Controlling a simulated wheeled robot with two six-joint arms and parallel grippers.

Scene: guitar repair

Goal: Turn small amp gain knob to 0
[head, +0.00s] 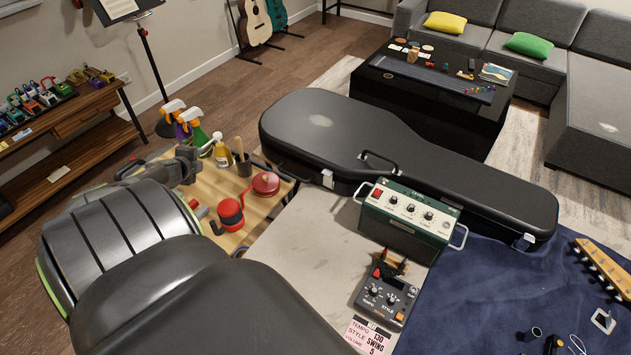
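The small green amp (400,236) stands on the light bench top in front of the black guitar case. Its top panel has a red switch and a row of three knobs; the labels are too small to read for sure, so I cannot tell which is gain or where its pointer sits. The leftmost knob (394,199) is nearest the red switch. My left gripper (192,160) is far to the left of the amp, over the wooden table by the spray bottles, partly hidden behind my arm. Its fingers are not clear. My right gripper is not in view.
A black guitar case (330,125) lies right behind the amp. A dark pedal (385,298) with knobs sits in front of it. Red containers (231,213) and spray bottles (194,130) stand to the left. A blue cloth (490,290) covers the right side.

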